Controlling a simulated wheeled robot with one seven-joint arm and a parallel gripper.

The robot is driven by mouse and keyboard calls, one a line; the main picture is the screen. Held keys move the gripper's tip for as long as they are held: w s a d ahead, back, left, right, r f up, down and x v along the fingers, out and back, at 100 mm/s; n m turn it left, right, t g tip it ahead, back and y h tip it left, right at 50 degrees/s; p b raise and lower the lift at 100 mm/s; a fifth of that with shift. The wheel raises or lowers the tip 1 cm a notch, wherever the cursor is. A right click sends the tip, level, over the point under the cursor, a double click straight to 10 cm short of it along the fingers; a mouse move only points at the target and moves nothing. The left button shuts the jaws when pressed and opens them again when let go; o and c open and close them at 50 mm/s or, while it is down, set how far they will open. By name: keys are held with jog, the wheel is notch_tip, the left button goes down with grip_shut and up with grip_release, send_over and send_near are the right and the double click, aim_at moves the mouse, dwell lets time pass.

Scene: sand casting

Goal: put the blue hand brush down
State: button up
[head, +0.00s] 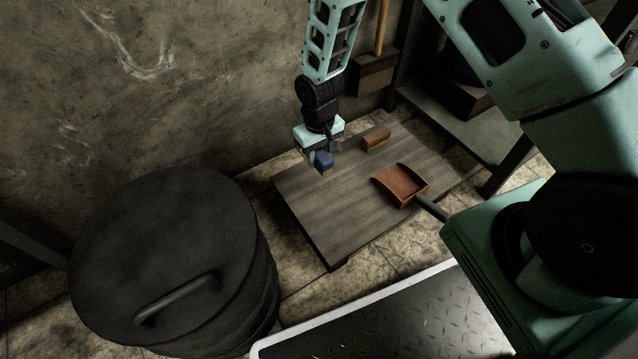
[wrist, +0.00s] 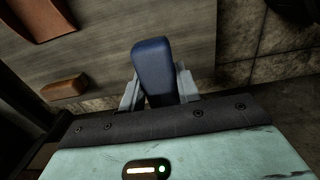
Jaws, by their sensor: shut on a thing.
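The blue hand brush (head: 323,160) is held in my gripper (head: 322,150) at the far left part of a low wooden board (head: 325,205). In the wrist view the blue brush (wrist: 152,72) sits between the two grey fingers of my gripper (wrist: 158,92), which are shut on it. The board's grey wood (wrist: 110,45) shows beyond it. The brush is over the board near its edge; I cannot tell whether it touches the surface. Its underside is hidden.
A brown block-shaped brush (head: 376,139) and an orange-brown dustpan (head: 400,184) lie on the board, right of my gripper. A black lidded drum (head: 165,255) stands at the left. A rough wall (head: 200,80) rises behind. The board's front middle is clear.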

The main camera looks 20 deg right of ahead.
notch_tip(320, 180, down, 9)
jog(key=b, duration=0.5)
jog(key=shift+r, duration=0.1)
jog(key=o, duration=0.9)
